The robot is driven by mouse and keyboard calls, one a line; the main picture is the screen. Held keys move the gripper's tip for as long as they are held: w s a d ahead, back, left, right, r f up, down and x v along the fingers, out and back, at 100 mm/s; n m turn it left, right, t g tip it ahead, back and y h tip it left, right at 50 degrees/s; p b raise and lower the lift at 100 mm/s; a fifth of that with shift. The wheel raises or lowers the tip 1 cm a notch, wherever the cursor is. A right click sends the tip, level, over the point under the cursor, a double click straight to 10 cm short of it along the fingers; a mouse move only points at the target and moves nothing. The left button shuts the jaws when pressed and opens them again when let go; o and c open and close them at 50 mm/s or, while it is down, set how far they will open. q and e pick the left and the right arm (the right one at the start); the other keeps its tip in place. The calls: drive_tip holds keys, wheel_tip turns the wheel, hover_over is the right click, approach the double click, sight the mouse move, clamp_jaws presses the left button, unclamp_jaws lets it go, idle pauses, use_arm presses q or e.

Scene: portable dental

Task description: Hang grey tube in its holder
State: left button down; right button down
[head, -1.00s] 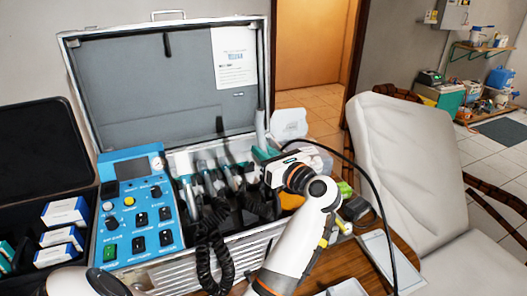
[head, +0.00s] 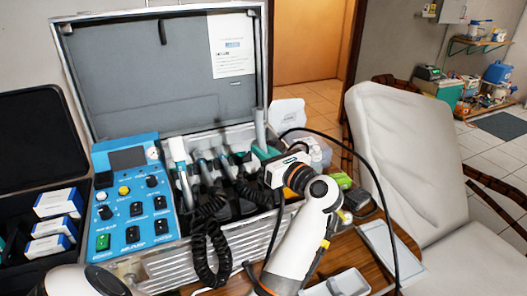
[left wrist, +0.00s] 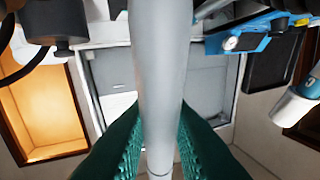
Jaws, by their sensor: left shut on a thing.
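The grey tube (head: 260,128) stands roughly upright at the right end of the open case, in front of the lid's right edge. My left gripper (head: 265,153) is shut on it, with green fingers on both sides. In the left wrist view the grey tube (left wrist: 160,70) runs lengthwise between the green fingers (left wrist: 160,140). The tube's lower end is hidden in the head view. Its holder cannot be made out clearly; a row of handpieces (head: 203,170) stands in the case to the left of my gripper. My right gripper is not in view.
The blue control panel (head: 135,205) fills the case's left side. Coiled black cords (head: 212,240) hang over the front. A black cable (head: 375,195) arcs right of my arm. A tray (head: 392,250) lies on the wooden table, and a white chair (head: 400,160) stands at the right.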

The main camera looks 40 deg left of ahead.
use_arm(q)
drive_tip(key=shift+s+d+f+b, duration=0.1)
drive_tip(key=shift+d+f+b, duration=0.1)
drive_tip(key=shift+f+b, duration=0.35)
drive_tip(key=shift+s+d+f+b, duration=0.1)
drive_tip(key=shift+d+f+b, duration=0.05)
drive_tip(key=shift+f+b, duration=0.4)
drive_tip(key=shift+s+a+f, duration=0.1)
drive_tip(key=shift+a+f, duration=0.05)
drive_tip(key=shift+f, duration=0.2)
drive_tip(key=c, duration=1.3)
unclamp_jaws()
drive_tip(key=shift+o, duration=0.2)
drive_tip(key=shift+f, duration=0.1)
drive_tip(key=shift+b, duration=0.3)
